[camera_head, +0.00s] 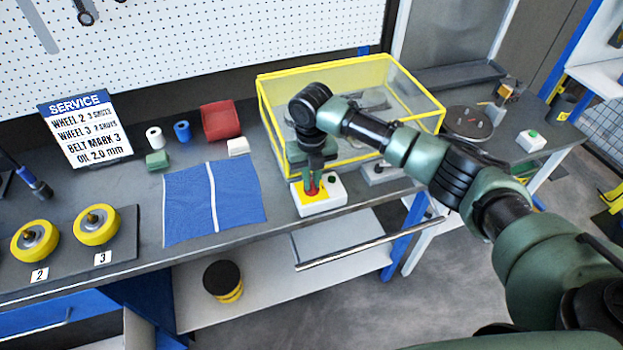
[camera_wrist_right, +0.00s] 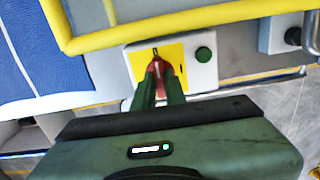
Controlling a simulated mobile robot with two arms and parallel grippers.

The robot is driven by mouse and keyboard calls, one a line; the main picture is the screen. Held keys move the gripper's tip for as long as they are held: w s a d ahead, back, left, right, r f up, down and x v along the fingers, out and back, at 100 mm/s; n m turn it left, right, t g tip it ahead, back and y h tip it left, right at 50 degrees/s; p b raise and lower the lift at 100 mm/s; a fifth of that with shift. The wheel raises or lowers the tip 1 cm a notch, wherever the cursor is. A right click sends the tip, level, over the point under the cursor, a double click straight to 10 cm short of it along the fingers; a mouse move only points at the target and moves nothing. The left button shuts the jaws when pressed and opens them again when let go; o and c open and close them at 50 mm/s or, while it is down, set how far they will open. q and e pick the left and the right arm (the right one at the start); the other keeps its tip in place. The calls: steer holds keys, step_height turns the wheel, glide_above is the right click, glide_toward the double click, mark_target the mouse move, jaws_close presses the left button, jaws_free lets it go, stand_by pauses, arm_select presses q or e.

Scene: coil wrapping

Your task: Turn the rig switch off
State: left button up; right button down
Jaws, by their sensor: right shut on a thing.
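The rig switch is a white box (camera_head: 325,203) with a yellow plate, a red handle and a dark green button, at the bench's front edge before the yellow-framed clear enclosure. My right gripper (camera_head: 314,187) points down over the box and is shut on the red handle. In the right wrist view the white box (camera_wrist_right: 204,73) shows the yellow plate, with the red handle (camera_wrist_right: 157,68) between the fingertips (camera_wrist_right: 160,80). The fingers partly hide the handle. My left gripper is not in view.
The yellow-framed enclosure (camera_head: 418,103) stands right behind the switch. A blue cloth (camera_head: 187,205) lies to the left, and yellow wheels (camera_head: 97,225) sit further left. A second white box with a green button (camera_head: 531,140) is at the right. A service sign (camera_head: 86,129) stands at the back left.

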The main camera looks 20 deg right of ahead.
steer(key=shift+n, duration=0.3)
steer(key=c, duration=1.5)
jaws_free()
steer(key=shift+o, duration=0.2)
steer(key=shift+r, duration=0.1)
steer(key=shift+r, duration=0.35)
step_height(320, 180, up, 5)
steer(key=shift+r+b, duration=0.2)
steer(key=shift+b, duration=0.9)
steer(key=shift+r, duration=0.75)
